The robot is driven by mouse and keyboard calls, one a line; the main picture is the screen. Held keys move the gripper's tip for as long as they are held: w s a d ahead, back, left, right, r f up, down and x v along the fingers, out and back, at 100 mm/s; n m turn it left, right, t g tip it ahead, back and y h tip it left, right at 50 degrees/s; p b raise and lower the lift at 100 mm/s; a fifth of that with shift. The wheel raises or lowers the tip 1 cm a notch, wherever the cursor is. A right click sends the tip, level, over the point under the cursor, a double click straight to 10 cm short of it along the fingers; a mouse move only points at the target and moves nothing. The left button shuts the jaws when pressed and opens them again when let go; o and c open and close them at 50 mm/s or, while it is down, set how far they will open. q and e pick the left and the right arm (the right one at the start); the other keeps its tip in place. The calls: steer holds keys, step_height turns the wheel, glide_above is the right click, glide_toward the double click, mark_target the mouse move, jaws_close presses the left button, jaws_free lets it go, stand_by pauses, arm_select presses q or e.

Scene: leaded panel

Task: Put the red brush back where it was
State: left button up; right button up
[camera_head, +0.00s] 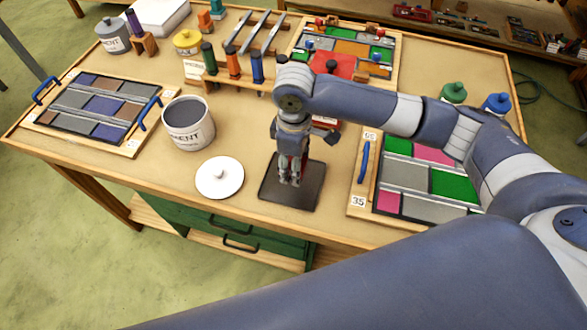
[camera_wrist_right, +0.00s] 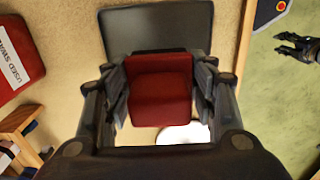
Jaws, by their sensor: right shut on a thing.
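My right gripper (camera_head: 290,180) points down over a dark square mat (camera_head: 305,197) on the bench. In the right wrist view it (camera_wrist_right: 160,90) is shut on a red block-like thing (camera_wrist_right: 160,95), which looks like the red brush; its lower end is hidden. I cannot tell whether it touches the mat. A wooden rack (camera_head: 226,84) behind, to the left, holds a green brush (camera_head: 208,57), an orange-red one (camera_head: 233,62) and a blue one (camera_head: 257,68).
An open grey pot (camera_head: 189,125) and its white lid (camera_head: 219,178) stand left of the mat. Leaded panels lie at left (camera_head: 98,108) and right (camera_head: 405,180). A red box (camera_wrist_right: 15,55) labelled used swabs is behind the gripper. Bare bench lies between pot and rack.

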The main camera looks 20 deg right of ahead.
steer(key=shift+f, duration=0.3)
steer(key=shift+w+f, duration=0.1)
steer(key=shift+f, duration=0.3)
step_height(320, 180, down, 3)
steer(key=shift+w+r+p, duration=0.15)
steer(key=shift+r+p, duration=0.05)
steer(key=shift+p, duration=0.1)
steer(key=shift+f, duration=0.3)
steer(key=o, duration=1)
steer(key=shift+f, duration=0.1)
steer(key=shift+c, duration=0.2)
arm_select(q)
steer(key=shift+w+f+b, duration=0.35)
steer(key=shift+f+b, duration=0.25)
steer(key=shift+b, duration=0.35)
arm_select(e)
step_height(320, 180, up, 12)
steer(key=shift+r, duration=0.15)
